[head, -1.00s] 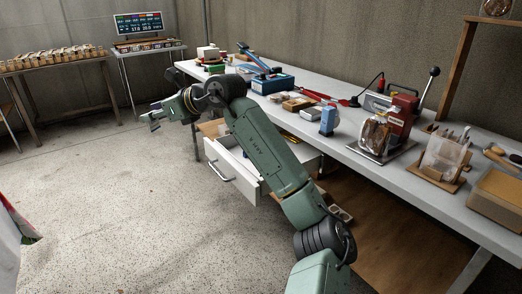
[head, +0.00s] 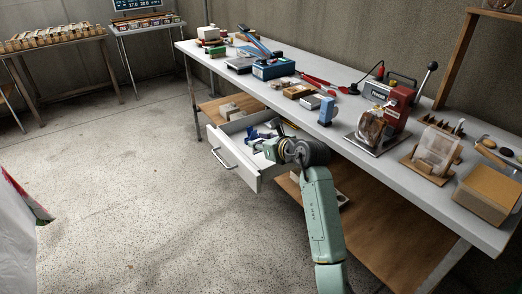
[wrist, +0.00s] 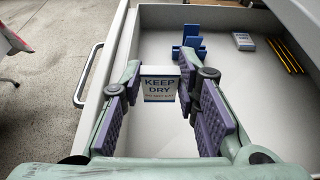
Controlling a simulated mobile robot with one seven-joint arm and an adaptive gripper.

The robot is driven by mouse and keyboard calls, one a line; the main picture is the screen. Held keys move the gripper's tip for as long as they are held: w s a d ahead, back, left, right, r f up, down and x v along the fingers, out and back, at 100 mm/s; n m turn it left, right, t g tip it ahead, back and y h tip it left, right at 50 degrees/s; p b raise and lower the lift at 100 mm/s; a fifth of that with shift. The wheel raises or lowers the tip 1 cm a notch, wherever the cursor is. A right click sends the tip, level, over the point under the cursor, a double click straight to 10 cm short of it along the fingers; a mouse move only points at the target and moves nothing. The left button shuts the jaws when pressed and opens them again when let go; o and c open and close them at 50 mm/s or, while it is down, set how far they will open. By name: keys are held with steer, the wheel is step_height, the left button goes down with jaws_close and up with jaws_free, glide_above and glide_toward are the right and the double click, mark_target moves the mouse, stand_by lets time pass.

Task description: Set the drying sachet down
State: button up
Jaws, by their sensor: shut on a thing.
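The drying sachet (wrist: 160,86) is a small white packet with a blue edge, printed "KEEP DRY". In the wrist view my gripper (wrist: 161,95) is shut on it, with a purple-padded finger on each side. The sachet appears upright, over the open white drawer (wrist: 235,133). I cannot tell whether its lower edge touches the drawer floor. In the head view my gripper (head: 262,140) is at the open drawer (head: 232,171), and the sachet is too small to make out there.
Inside the drawer are a blue holder (wrist: 192,48), a small grey device (wrist: 243,41) and several yellow pencils (wrist: 284,56). The drawer handle (head: 222,158) juts out in front. The workbench (head: 215,62) above carries a red sealing machine (head: 392,108) and other items.

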mark_target(258, 152)
steer(key=shift+f, duration=2)
steer(key=shift+f, duration=0.15)
steer(key=shift+o, duration=1.4)
steer(key=shift+f, duration=0.1)
steer(key=shift+o, duration=0.8)
